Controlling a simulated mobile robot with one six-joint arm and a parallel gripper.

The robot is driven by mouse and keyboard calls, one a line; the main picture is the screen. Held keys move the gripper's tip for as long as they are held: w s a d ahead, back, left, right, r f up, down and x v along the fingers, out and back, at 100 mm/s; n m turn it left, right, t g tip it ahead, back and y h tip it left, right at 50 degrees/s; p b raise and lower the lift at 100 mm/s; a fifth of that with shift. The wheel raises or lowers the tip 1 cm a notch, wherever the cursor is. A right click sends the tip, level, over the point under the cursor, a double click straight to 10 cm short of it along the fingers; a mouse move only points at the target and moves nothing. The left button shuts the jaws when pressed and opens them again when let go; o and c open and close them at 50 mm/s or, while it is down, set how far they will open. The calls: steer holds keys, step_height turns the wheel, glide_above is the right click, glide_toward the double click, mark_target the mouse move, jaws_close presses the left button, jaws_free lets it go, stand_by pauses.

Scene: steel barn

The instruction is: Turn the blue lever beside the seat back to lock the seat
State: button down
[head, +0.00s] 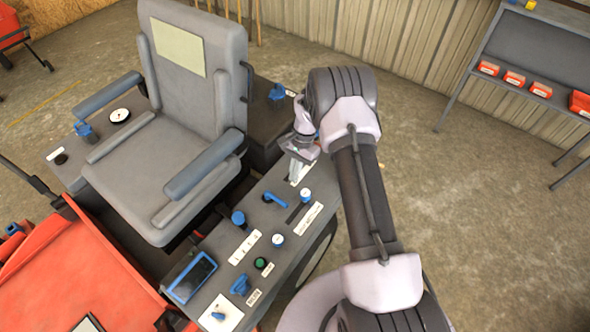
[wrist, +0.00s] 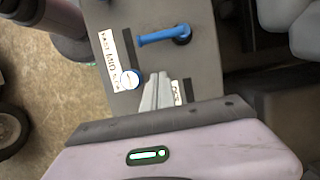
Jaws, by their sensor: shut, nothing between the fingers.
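The grey seat (head: 195,60) stands left of centre in the head view. A small blue lever or knob (head: 277,92) sits on the dark box beside the seat back, to its right; its exact shape is too small to tell. My gripper (head: 296,170) is over the far end of the right console, nearer the viewer than that blue part and apart from it. Its fingers (wrist: 157,90) are together and empty in the wrist view. A different blue lever (head: 274,198) lies on the console; a blue lever also shows in the wrist view (wrist: 165,37), ahead of my fingertips.
The right console (head: 258,216) carries several knobs, a green button (head: 261,263) and a screen (head: 192,277). The blue-topped armrest (head: 203,164) lies between seat and console. A shelf with red boxes (head: 514,79) stands at the right. The floor between is clear.

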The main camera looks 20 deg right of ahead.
mark_target(276, 200)
steer(key=b+x, duration=0.1)
steer(key=x, duration=0.3)
steer(key=shift+f, duration=0.1)
steer(key=shift+s+a+f+b, duration=0.1)
steer(key=shift+s+a+b, duration=0.25)
steer(key=shift+s+a, duration=0.8)
steer(key=shift+a, duration=0.35)
steer(key=shift+a, duration=0.1)
